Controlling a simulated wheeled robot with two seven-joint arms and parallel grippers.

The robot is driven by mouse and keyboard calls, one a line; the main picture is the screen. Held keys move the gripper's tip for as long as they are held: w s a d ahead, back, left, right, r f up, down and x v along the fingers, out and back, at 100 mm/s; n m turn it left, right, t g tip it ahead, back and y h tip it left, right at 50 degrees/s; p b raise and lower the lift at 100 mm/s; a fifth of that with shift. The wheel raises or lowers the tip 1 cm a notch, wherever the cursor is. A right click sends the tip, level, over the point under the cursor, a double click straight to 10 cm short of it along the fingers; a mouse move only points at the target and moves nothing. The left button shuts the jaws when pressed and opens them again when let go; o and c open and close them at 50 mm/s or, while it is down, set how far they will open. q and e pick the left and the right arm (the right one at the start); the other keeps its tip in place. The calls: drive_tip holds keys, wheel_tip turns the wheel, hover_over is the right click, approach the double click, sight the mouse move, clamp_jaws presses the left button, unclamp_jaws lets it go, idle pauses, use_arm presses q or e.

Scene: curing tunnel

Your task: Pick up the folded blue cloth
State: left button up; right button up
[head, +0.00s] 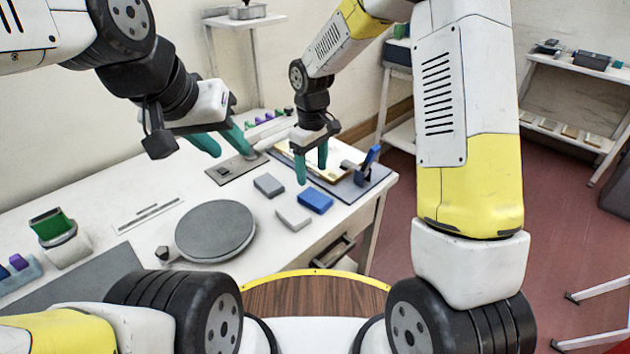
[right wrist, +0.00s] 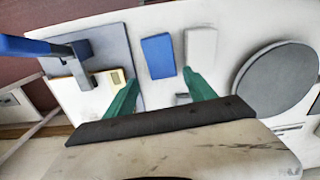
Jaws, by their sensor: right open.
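My right gripper (head: 312,172) is open and empty, fingers pointing down, just behind the cloth in the head view. In the right wrist view the blue cloth (right wrist: 158,56) shows whole, just beyond and between the fingertips (right wrist: 160,78). I cannot tell the exact height of the fingertips above the table.
A blue-handled grey tool (head: 368,163) stands on a dark mat (head: 376,185) right of the cloth. A round grey disc (head: 215,230) lies to the left. A green-topped item (head: 52,224) stands at the far left. Bare white table lies between disc and blocks.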

sight(312, 195)
wheel_tip(312, 195, down, 8)
drive_tip(key=shift+s+f, duration=0.1)
drive_tip(key=shift+s, duration=0.05)
idle(0.3)
drive_tip(key=c, duration=1.1)
drive_tip(key=shift+r, duration=0.75)
wheel_tip(312, 195, up, 2)
drive_tip(key=shift+r, duration=0.2)
drive_tip(key=s, duration=0.5)
drive_tip(key=s+d, duration=0.1)
drive_tip(key=s, duration=0.4)
drive_tip(key=s+r, duration=0.1)
drive_tip(key=s, duration=0.5)
drive_tip(key=shift+d+r, duration=0.1)
drive_tip(key=shift+d, duration=0.1)
